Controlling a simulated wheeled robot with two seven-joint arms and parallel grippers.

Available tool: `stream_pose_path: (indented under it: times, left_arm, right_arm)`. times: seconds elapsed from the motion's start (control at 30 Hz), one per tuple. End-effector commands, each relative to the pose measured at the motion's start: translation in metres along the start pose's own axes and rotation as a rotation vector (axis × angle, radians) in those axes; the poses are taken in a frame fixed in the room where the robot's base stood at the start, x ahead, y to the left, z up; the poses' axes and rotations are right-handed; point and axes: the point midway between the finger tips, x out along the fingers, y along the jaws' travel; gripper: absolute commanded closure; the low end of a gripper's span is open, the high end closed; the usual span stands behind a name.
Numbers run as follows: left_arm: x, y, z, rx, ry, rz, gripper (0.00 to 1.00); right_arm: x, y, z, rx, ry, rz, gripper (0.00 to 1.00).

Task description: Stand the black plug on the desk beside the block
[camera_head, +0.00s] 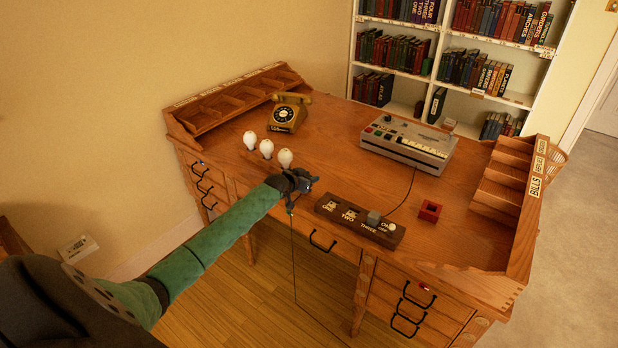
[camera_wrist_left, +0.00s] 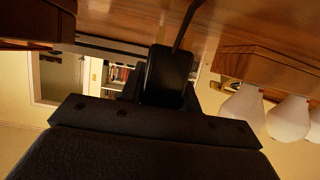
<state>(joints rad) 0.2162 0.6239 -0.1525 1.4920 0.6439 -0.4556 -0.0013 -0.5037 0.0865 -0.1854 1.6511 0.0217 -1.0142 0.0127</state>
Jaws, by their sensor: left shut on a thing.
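My left gripper (camera_head: 308,183) is shut on the black plug, near the desk's front edge, left of the dark socket block. In the left wrist view the black plug (camera_wrist_left: 168,75) sits between the fingers, with a dark cord running from it. In the head view the plug is hard to tell from the dark gripper; a thin cord hangs below. The dark block (camera_head: 335,208) is labelled ONE, TWO, THREE and lies along the front of the desk (camera_head: 325,150). A grey plug (camera_head: 374,217) stands at its right part, by THREE. My right gripper is not in view.
Three white bulbs (camera_head: 285,158) stand behind my left gripper and also show in the left wrist view (camera_wrist_left: 290,118). A yellow telephone (camera_head: 288,113), a grey machine (camera_head: 408,143) and a small red square holder (camera_head: 430,211) are on the desk. The middle of the desk is clear.

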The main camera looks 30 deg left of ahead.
Motion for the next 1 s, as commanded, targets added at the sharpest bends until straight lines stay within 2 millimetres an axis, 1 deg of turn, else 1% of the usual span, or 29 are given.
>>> stream_pose_path:
  times: [0.1, 0.2, 0.5, 0.53, 0.63, 1.0]
  left_arm:
    - [0.0024, 0.0000, 0.0057, -0.001, 0.000, 0.000, 0.91]
    - [0.0031, 0.0001, 0.0071, 0.000, 0.001, 0.000, 0.91]
    - [0.0042, -0.0001, 0.0095, 0.001, 0.001, 0.000, 0.91]
    - [0.0042, 0.0000, 0.0097, 0.001, 0.001, 0.000, 0.66]
    - [0.0040, 0.0000, 0.0092, 0.001, 0.001, 0.000, 0.46]
    - [0.0027, 0.0000, 0.0061, 0.000, 0.001, 0.000, 0.46]
  right_arm:
    - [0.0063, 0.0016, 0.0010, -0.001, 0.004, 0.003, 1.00]
    - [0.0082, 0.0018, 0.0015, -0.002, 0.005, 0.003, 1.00]
    - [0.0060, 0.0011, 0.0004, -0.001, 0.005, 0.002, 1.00]
    - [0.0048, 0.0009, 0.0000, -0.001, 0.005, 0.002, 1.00]
    - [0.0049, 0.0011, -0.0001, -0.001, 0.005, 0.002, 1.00]
    - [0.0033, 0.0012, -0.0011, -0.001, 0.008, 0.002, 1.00]
